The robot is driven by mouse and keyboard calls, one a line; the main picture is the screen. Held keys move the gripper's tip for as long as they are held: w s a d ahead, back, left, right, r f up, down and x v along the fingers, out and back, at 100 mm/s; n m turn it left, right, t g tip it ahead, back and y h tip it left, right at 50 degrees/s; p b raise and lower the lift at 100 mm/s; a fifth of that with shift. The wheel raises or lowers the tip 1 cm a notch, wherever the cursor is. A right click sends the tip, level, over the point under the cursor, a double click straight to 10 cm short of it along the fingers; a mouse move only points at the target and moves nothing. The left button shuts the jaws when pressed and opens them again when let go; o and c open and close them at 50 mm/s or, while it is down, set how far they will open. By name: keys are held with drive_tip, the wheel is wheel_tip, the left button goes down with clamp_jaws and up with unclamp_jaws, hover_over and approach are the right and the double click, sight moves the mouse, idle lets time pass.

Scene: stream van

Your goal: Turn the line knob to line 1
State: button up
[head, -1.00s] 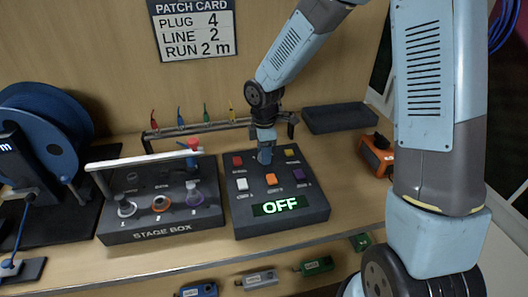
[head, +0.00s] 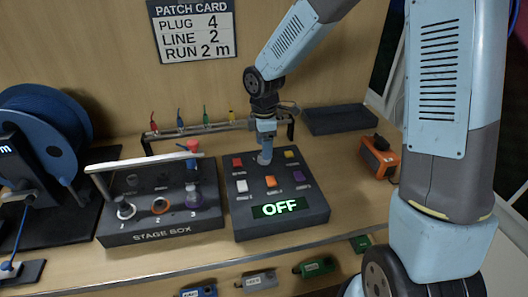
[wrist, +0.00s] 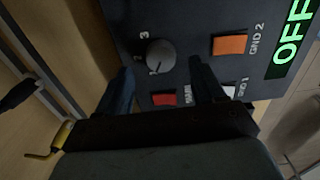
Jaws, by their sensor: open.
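The line knob (wrist: 160,56) is a round grey dial on the dark control box (wrist: 185,18), with small numbers around its left side in the wrist view. I cannot tell which number its pointer marks. My gripper (wrist: 161,66) is open, with one finger on each side of the knob's near edge; whether they touch it is unclear. In the head view my gripper (head: 265,157) points down over the upper middle of the control box (head: 312,218) and hides the knob. The box's display (head: 279,207) reads OFF.
Red (head: 238,162), yellow (head: 290,154), white (head: 241,186), orange (head: 270,181) and purple (head: 298,176) buttons surround my gripper. The stage box (head: 160,237) stands left, a plug rack (head: 200,129) behind. The patch card (head: 195,28) reads plug 4, line 2, run 2 m.

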wheel_tip(320, 180, up, 10)
idle(0.4)
